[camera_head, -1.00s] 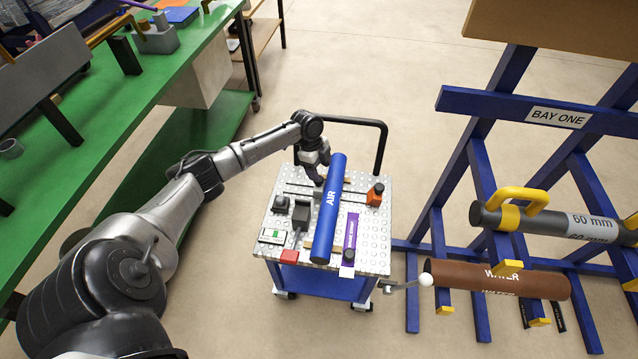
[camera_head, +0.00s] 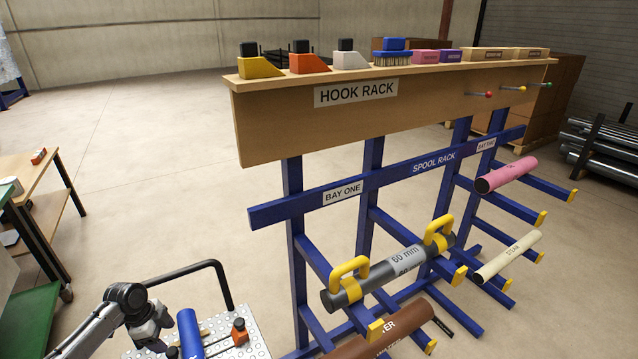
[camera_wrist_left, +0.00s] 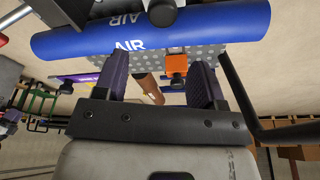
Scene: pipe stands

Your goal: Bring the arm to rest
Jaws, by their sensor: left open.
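My left arm comes in at the lower left of the head view. Its gripper (camera_head: 158,340) is over the pegboard-topped cart (camera_head: 255,346), beside the blue AIR pipe (camera_head: 190,335). In the left wrist view the two dark fingers (camera_wrist_left: 160,75) are spread, with nothing held between them. The blue AIR pipe (camera_wrist_left: 200,25) lies across the top of that view, beyond the fingertips. Whether a finger touches the pipe, I cannot tell. Most of the arm and the near part of the cart are cut off in the head view. My right gripper is not in view.
The blue spool rack (camera_head: 385,180) stands to the right, holding grey, brown, pink and cream pipes. A wooden hook rack shelf (camera_head: 440,100) tops it. The cart's black handle (camera_head: 215,265) rises behind the gripper. A green bench (camera_head: 30,315) is at left. Open floor lies behind.

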